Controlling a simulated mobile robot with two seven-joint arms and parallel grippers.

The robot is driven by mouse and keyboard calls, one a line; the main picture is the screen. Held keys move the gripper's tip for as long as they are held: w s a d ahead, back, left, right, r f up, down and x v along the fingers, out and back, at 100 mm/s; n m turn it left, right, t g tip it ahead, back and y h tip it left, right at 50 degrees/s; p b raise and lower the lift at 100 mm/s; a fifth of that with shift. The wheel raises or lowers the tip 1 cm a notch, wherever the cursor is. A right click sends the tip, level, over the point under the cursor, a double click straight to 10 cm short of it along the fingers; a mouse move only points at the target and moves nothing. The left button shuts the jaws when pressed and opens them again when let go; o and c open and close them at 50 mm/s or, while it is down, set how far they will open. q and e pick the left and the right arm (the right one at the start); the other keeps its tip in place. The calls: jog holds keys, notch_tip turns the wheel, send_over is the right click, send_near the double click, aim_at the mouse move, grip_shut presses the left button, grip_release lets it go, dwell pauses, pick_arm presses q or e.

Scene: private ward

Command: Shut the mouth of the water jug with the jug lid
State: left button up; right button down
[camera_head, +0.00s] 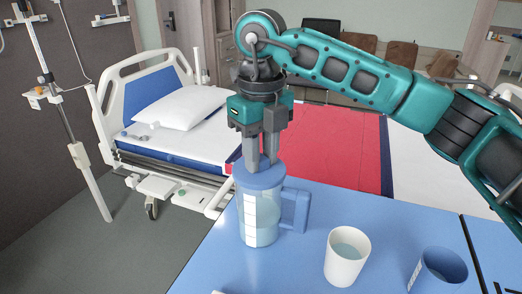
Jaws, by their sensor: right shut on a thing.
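The water jug (262,218) stands upright on the blue table top. It is clear, with a white label strip, a blue handle on its right side and water in its lower part. The blue jug lid (259,179) is at the jug's mouth, covering it from this view. I cannot tell whether it is fully seated. My right gripper (262,164) points straight down over the jug, its two grey fingers shut on the top of the lid. The fingertips and the lid's knob are partly hidden. My left gripper is not in view.
A bed (165,130) with a pillow (183,107) is behind at left. The table left of the jug is mostly clear.

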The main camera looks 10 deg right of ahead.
jog(key=shift+f, duration=0.35)
dwell(0.3)
jog(key=c, duration=0.8)
grip_release()
jog(key=shift+o, duration=0.2)
notch_tip(320, 180, up, 17)
jog(key=p, duration=0.4)
jog(key=shift+p, duration=0.4)
jog(key=shift+f, duration=0.15)
